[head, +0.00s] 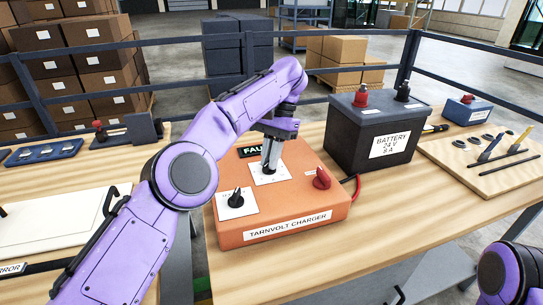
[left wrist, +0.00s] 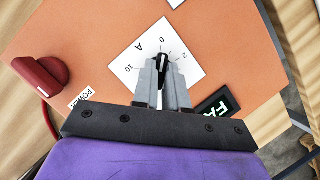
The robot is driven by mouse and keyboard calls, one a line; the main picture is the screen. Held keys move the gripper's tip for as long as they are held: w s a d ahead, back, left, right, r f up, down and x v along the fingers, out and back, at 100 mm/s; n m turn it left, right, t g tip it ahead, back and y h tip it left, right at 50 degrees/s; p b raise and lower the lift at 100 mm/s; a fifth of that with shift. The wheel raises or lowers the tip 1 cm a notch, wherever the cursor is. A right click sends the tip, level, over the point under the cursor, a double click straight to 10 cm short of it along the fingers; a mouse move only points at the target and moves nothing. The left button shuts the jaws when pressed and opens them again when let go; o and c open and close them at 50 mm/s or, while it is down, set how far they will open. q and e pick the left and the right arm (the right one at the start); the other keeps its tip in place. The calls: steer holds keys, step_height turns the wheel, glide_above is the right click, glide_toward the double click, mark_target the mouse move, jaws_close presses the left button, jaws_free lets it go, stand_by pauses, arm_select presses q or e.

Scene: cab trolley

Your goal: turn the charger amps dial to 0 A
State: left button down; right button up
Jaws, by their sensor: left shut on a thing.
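The orange charger (head: 290,215), labelled TARNVOLT CHARGER, sits on the wooden bench. Its amps dial plate (head: 284,176) is white and lies under my left gripper (head: 270,168). In the left wrist view the black amps dial (left wrist: 162,62) stands between the two grey fingertips (left wrist: 162,82), which are shut on it. The dial's white mark points up the picture, towards the printed 0. The 2 shows to the right and the 10 to the left. In the head view the fingers hide most of the dial. My right gripper is out of view.
A second black dial (head: 236,199) and a red power knob (head: 321,178) stand on the charger, close to the gripper. A dark display (head: 248,152) shows part of a word starting FA. A black battery (head: 375,135) stands behind right. A tool board (head: 485,165) lies further right.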

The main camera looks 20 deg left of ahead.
arm_select(q)
steer(key=shift+a+r+n, duration=0.1)
steer(key=shift+r+n, duration=0.05)
steer(key=shift+n, duration=0.35)
steer(key=c, duration=1.2)
jaws_free()
steer(key=shift+o, duration=0.2)
